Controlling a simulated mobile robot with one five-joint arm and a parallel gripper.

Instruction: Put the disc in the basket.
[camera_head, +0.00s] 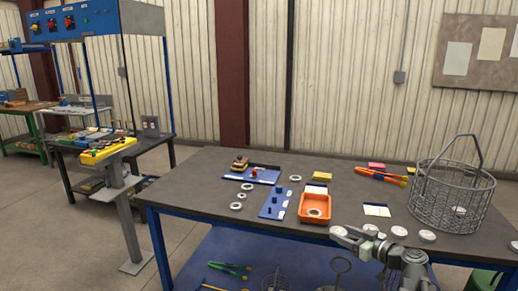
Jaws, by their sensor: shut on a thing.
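My gripper (350,238) is in front of the dark table's front edge, left of the basket and apart from it. It is shut on a pale disc (338,231), seen small at its tip and partly hidden by the fingers. The wire basket (447,198) stands upright at the table's right end, with its handle raised. A pale round piece (459,211) shows through its mesh. More pale discs lie along the front edge, one (399,231) right of my gripper and another (428,236) just in front of the basket.
An orange tray (314,222) holding a ring stands left of my gripper. A blue plate with pegs (275,204) and several loose rings (241,196) lie further left. Orange-handled tongs (381,174) lie behind, left of the basket. The table's left front (190,195) is clear.

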